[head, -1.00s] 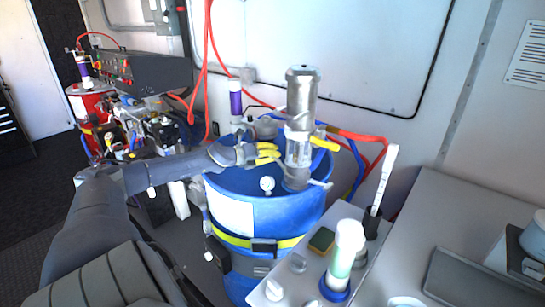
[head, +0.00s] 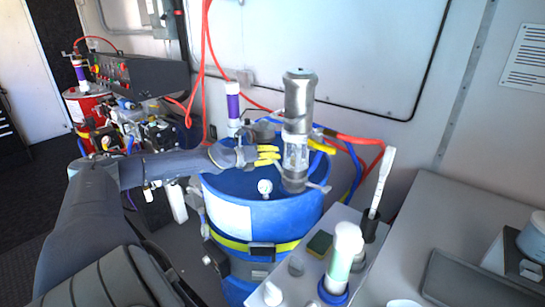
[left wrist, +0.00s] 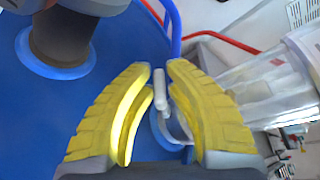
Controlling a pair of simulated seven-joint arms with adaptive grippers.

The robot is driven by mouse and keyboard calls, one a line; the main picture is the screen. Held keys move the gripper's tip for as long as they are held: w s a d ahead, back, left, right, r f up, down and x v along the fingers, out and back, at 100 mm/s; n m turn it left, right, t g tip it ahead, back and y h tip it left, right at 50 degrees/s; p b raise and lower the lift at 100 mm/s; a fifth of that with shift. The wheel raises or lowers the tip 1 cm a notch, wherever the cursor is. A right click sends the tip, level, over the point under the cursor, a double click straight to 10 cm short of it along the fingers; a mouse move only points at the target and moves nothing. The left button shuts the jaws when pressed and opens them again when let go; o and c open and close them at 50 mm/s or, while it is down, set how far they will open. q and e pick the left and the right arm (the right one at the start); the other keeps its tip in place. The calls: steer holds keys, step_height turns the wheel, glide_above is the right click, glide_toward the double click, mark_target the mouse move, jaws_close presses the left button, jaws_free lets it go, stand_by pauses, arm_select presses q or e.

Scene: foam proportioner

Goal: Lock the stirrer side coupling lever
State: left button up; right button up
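The stirrer (head: 300,100), a grey metal cylinder with a clear lower section (head: 295,152), stands upright on the blue drum (head: 290,212). My left gripper (head: 268,154) is over the drum lid, just left of the clear section. In the left wrist view its yellow fingers (left wrist: 160,70) are apart. A small pale lever (left wrist: 160,92) shows in the gap between them, above a rounded pale fitting. Whether either finger touches it, I cannot tell. The clear section (left wrist: 265,85) is at the right of that view. My right gripper is not in view.
A purple-and-white cylinder (head: 233,105) stands behind the drum. Red and blue hoses (head: 355,138) run behind the stirrer. A grey bench (head: 315,268) with a white-green tube (head: 343,255) and a sponge (head: 320,244) is in front at right.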

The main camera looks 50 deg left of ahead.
arm_select(q)
steer(key=o, duration=0.4)
steer(key=shift+s, duration=0.25)
steer(key=shift+s+a, duration=0.15)
steer(key=shift+s, duration=0.15)
steer(key=v, duration=1)
steer(key=shift+s+r, duration=0.25)
steer(key=shift+s, duration=0.1)
stand_by(1.2)
steer(key=shift+c, duration=0.4)
